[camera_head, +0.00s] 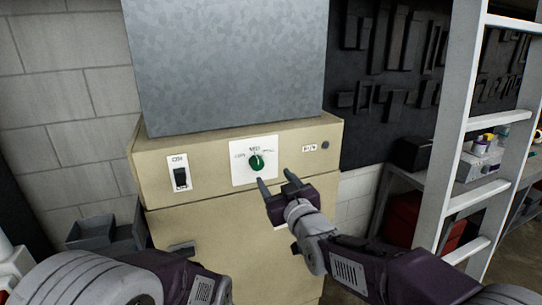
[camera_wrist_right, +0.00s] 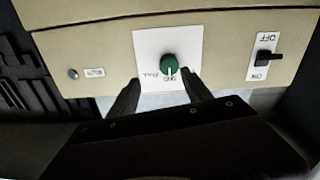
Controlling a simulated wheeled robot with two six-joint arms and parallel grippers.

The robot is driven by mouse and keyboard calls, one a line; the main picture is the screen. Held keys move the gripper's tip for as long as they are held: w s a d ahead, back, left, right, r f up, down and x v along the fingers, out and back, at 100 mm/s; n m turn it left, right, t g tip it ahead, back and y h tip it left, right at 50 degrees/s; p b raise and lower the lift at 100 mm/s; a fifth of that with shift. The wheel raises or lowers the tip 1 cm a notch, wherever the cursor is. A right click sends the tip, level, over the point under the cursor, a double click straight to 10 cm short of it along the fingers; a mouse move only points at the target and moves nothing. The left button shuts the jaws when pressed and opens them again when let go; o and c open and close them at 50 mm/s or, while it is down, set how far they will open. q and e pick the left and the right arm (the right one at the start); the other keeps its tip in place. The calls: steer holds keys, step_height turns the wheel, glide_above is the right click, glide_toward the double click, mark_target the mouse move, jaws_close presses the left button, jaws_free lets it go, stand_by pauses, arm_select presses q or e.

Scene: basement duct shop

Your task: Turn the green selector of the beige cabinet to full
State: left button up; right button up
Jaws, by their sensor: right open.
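The beige cabinet (camera_head: 222,215) stands ahead, with the green selector (camera_head: 256,162) on a white label plate in its upper panel. The selector also shows in the wrist view (camera_wrist_right: 169,65), upside down. Its white pointer line points to the middle label at the top of the plate; small text sits to either side, and the right one seems to read full. My right gripper (camera_head: 276,179) is open and empty, just in front of and below the selector, apart from it. In the wrist view its fingertips (camera_wrist_right: 162,78) straddle the space below the knob.
A black on/off switch (camera_head: 180,178) sits left of the selector, and a small round button (camera_head: 325,145) at right. A grey metal duct (camera_head: 228,60) rises above the cabinet. A ladder (camera_head: 465,130) and a shelf with a red box (camera_head: 408,218) stand at right.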

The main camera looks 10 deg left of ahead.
mark_target(258, 165)
steer(key=w+a+p, duration=0.1)
steer(key=w+a+r+p, duration=0.1)
steer(key=a, duration=0.1)
steer(key=shift+w+p, duration=0.2)
steer(key=shift+p, duration=0.1)
steer(key=p+x, duration=0.1)
steer(key=x, duration=0.1)
steer(key=p+x, duration=0.1)
steer(key=x, duration=0.1)
steer(key=shift+a+f, duration=0.1)
steer(key=shift+a, duration=0.35)
steer(key=shift+w+a+f, duration=0.1)
steer(key=shift+a, duration=0.15)
steer(key=shift+w+d, duration=0.15)
steer(key=shift+d, duration=0.1)
arm_select(q)
steer(key=r, duration=0.4)
steer(key=shift+s+a+r, duration=0.35)
steer(key=shift+s+r, duration=0.05)
arm_select(e)
steer(key=shift+a, duration=0.1)
jaws_close()
